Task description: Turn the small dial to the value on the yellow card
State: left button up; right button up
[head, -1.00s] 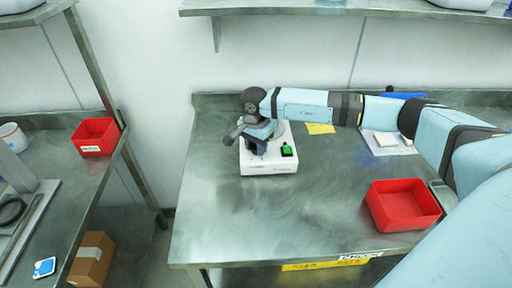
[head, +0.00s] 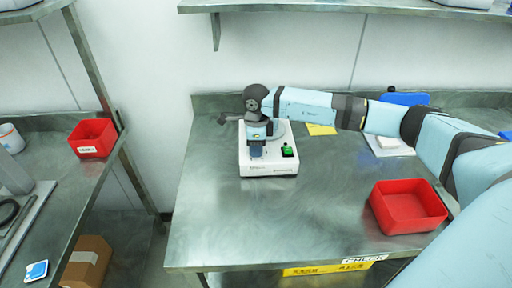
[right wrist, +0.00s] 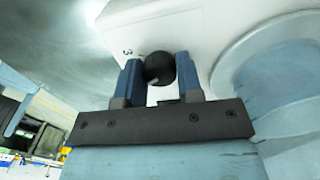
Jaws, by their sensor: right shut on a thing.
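The small dial is a round black knob (right wrist: 158,68) on a white face in the right wrist view, with a printed "3" beside it. It belongs to the white device (head: 268,169) on the steel table; in the head view my gripper hides the dial. My right gripper (right wrist: 158,82) is shut on the dial, with one blue finger on each side of it. In the head view this gripper (head: 257,152) points down at the device. The yellow card (head: 321,130) lies behind the device to the right, too small to read. My left gripper is not in view.
A green switch (head: 287,151) is on the device, right of my gripper. A red bin (head: 408,222) stands at the front right of the table. A white item (head: 392,147) lies under my arm. The table's left and front middle are clear.

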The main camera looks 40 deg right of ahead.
jog(key=m, duration=0.5)
jog(key=shift+m, duration=0.3)
jog(key=m, duration=0.4)
jog(key=shift+m, duration=0.7)
jog(key=o, duration=0.9)
jog(key=shift+d+r+b, duration=0.15)
jog(key=shift+r+b, duration=0.05)
jog(key=shift+r, duration=3.3)
jog(key=shift+d+r+b, duration=0.1)
jog(key=shift+r+b, duration=0.05)
jog(key=shift+r, duration=3.3)
